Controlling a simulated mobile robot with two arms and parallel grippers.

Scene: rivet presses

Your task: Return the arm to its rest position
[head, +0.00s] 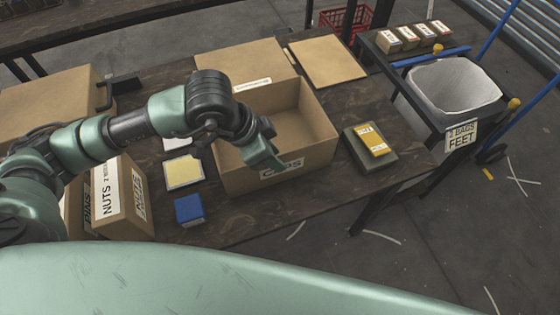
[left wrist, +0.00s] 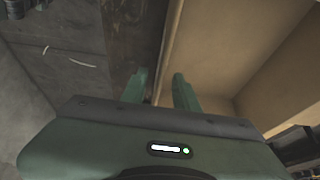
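My left arm reaches in from the left in the head view. Its gripper (head: 268,160) hangs over the near wall of the open cardboard box labelled CAPS (head: 316,160), pointing down. In the left wrist view the two green fingers of this gripper (left wrist: 160,80) stand apart with nothing held between them. The inside of the box shows empty where visible. My right gripper is in neither view.
The dark table holds a NUTS box (head: 118,197), a blue block (head: 189,210), a yellow card (head: 184,172), a tan board (head: 326,62) and a yellow packet (head: 371,140). A BAGS FEET bin (head: 455,90) stands right. Bare floor lies at lower right.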

